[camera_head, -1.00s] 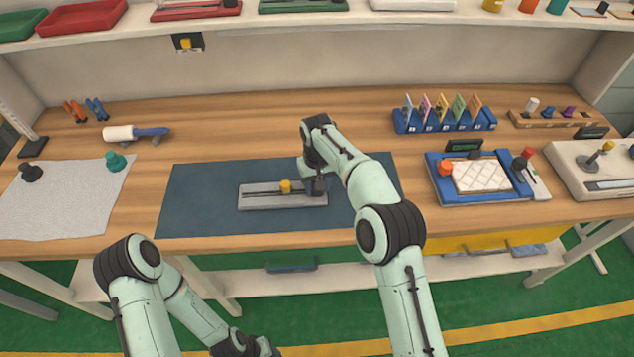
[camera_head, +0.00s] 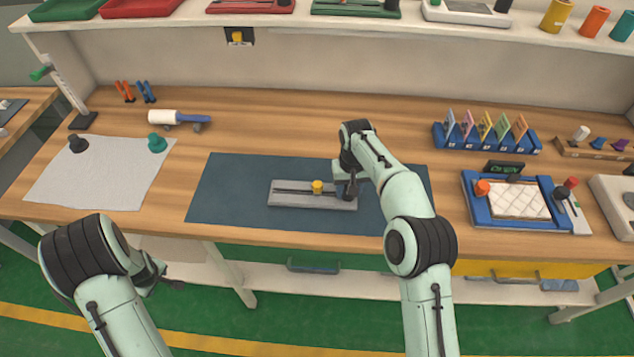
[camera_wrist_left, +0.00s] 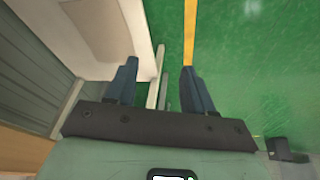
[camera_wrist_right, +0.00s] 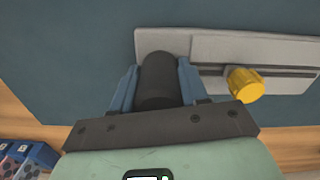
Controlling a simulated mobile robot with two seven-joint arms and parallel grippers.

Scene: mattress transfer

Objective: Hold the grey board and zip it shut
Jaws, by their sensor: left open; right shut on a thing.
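The grey board (camera_head: 285,200) lies flat on a dark blue mat with a dark slot along it. A yellow knob (camera_head: 317,186) stands in the slot near the middle; it also shows in the right wrist view (camera_wrist_right: 246,85). My right gripper (camera_head: 347,192) is shut on a black cylindrical post (camera_wrist_right: 157,80) at the board's right end. The fingers sit on both sides of the post. My left gripper (camera_wrist_left: 157,75) is open and empty, off the bench's front edge and above the green floor. In the head view its arm partly hides it.
The blue mat (camera_head: 225,190) has bare room left of the board. A white cloth (camera_head: 100,178) with two knobs lies at left. A roller (camera_head: 180,119) lies behind it. A blue tray (camera_head: 478,210) and a card rack (camera_head: 488,140) stand at right.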

